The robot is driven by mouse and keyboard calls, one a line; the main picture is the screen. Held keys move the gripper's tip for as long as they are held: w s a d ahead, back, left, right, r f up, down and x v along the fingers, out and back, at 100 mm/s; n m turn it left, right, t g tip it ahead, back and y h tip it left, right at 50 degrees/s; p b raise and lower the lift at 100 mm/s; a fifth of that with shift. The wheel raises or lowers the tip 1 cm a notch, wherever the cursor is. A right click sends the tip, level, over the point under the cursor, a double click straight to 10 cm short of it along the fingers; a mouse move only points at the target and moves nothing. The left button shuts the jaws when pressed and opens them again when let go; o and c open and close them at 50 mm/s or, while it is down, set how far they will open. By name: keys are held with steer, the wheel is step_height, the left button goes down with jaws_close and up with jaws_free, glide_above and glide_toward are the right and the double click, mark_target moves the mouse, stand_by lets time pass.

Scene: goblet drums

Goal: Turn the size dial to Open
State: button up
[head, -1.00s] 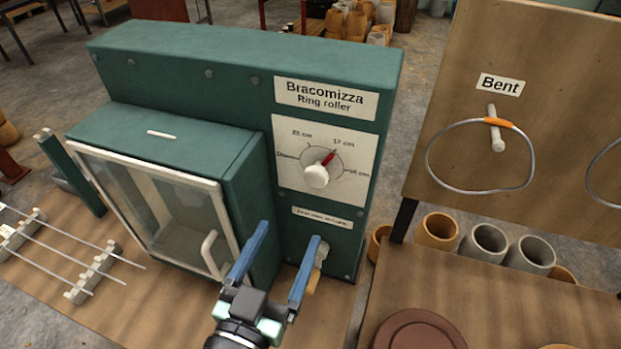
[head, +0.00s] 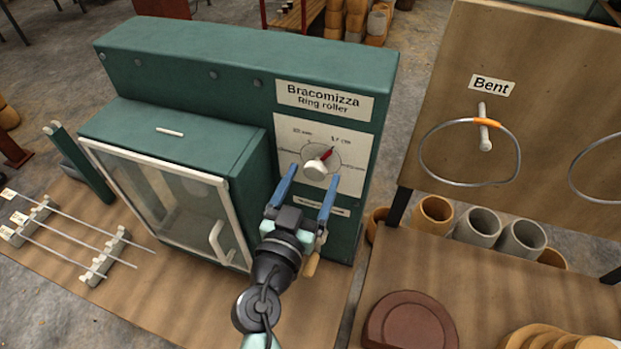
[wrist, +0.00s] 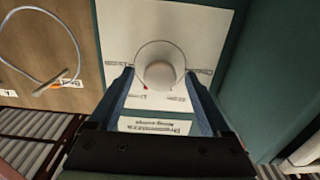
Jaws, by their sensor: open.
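The size dial has a white round knob (head: 315,171) with a red pointer (head: 327,154) on a pale plate on the green ring roller's front. The pointer leans up and right, towards the "17 cm" mark. Other labels around the dial are too small to read surely. My gripper (head: 312,177) is open, its blue fingers reaching up to either side of the knob. In the wrist view, the knob (wrist: 160,68) shows between the fingertips (wrist: 160,78), with no clear contact; the pointer is mostly hidden there.
The green ring roller (head: 240,62) has a glass door (head: 165,195) with a white handle (head: 217,240) left of my gripper. Metal rods (head: 80,235) lie on supports at the left. A "Bent" board (head: 540,90) with hung rings stands right.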

jaws_close()
steer(key=shift+n, duration=0.3)
steer(key=shift+f+n+b, duration=0.1)
steer(key=shift+n+b, duration=0.4)
steer(key=n+b, duration=0.1)
steer(key=n, duration=0.9)
steer(key=shift+n, duration=0.3)
steer(key=n, duration=0.2)
steer(key=n+p, duration=0.1)
steer(key=n, duration=0.3)
steer(key=shift+r, duration=0.25)
steer(key=n+p, duration=0.2)
steer(key=n, duration=0.3)
steer(key=shift+n, duration=0.4)
steer(key=shift+d+f, duration=0.1)
